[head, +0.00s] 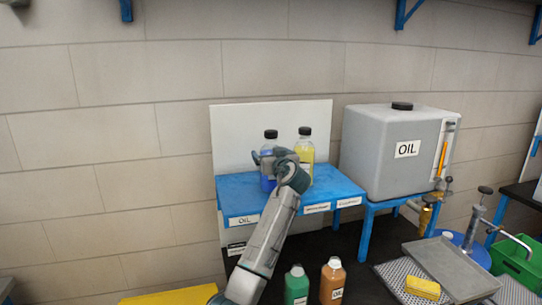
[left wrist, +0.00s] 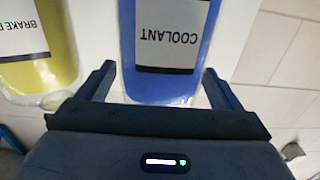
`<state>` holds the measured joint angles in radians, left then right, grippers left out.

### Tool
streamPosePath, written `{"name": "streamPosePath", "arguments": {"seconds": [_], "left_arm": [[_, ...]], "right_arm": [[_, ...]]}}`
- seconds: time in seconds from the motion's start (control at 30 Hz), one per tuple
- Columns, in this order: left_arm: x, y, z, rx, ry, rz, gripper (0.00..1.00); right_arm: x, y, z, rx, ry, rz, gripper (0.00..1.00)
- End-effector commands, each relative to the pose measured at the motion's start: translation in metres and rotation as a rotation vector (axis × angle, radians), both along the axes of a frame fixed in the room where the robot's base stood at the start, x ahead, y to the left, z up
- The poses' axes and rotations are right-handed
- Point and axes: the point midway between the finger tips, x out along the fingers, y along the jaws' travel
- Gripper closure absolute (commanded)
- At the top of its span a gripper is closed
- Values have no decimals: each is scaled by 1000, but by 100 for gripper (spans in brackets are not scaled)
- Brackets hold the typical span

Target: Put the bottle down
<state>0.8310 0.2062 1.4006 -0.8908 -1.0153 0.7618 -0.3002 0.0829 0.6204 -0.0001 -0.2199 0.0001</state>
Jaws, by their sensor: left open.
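The blue coolant bottle (head: 268,183) with a black cap stands upright on the blue shelf (head: 237,193), partly hidden behind my left gripper (head: 278,158). In the left wrist view the same blue bottle (left wrist: 168,85) shows its COOLANT label upside down. The two fingers of my left gripper (left wrist: 158,84) are apart, one on each side of the bottle's lower picture edge. I cannot tell whether either finger touches it. A yellow brake fluid bottle (head: 306,157) stands close on its right; it also shows in the left wrist view (left wrist: 40,50). My right gripper is out of view.
A grey oil tank (head: 385,165) stands right of the shelf. Below are a green bottle (head: 296,287), an orange-brown bottle (head: 332,284), a grey tray (head: 448,268) and a yellow sponge (head: 422,288). A white panel (head: 235,140) backs the shelf.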

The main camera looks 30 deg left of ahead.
Motion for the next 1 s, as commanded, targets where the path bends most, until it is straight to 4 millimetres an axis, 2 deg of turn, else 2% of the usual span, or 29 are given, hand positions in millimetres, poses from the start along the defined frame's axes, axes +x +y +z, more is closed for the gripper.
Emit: {"name": "streamPosePath", "arguments": {"seconds": [0.3,0.5,0.7,1.0], "left_arm": [[-38,-47,-7,-3,-4,-3,13],[-61,-76,-5,-2,-1,-2,13],[-73,-88,-2,-1,1,-1,13],[-74,-90,-1,0,1,0,13]], "right_arm": [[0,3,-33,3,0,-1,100],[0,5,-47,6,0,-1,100],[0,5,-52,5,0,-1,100],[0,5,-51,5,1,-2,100]]}}
